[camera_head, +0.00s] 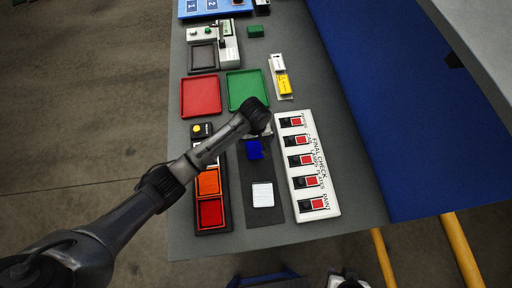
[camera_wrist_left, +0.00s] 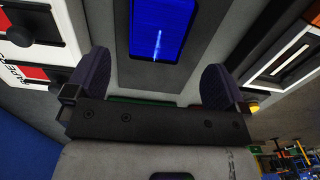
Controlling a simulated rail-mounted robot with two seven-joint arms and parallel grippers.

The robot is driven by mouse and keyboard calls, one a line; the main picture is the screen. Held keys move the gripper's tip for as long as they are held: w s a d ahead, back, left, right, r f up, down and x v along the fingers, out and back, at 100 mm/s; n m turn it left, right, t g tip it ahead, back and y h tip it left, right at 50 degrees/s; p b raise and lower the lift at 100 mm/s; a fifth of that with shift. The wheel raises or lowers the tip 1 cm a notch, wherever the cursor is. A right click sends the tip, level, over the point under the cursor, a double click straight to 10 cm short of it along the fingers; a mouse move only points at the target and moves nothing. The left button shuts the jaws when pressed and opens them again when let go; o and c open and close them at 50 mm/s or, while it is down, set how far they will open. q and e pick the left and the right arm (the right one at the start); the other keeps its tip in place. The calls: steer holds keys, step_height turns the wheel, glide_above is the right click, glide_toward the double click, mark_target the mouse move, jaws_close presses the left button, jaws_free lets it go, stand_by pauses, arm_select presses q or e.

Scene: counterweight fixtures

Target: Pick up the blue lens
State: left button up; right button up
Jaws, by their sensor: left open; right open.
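The blue lens (camera_head: 255,150) is a small dark blue square on the dark strip (camera_head: 264,170) in the middle of the bench. In the left wrist view it shows as a glossy blue rectangle (camera_wrist_left: 162,28) with a bright streak. My left gripper (camera_head: 264,132) is over the strip, just beyond the lens in the head view, and hides part of that area. In the left wrist view its two fingers (camera_wrist_left: 158,82) are spread apart with nothing held between them. The lens appears beyond the fingertips, between their lines; I cannot tell the height gap.
A white square (camera_head: 263,195) lies on the same strip. The white switch panel (camera_head: 321,192) stands right of it, an orange and red tray rack (camera_head: 210,223) left. Red (camera_head: 201,115) and green (camera_head: 234,104) trays lie farther back. The bench front is clear.

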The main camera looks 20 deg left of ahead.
mark_target(256, 146)
arm_select(q)
steer(key=shift+w+f, duration=0.1)
steer(key=shift+f, duration=2.75)
steer(key=c, duration=0.9)
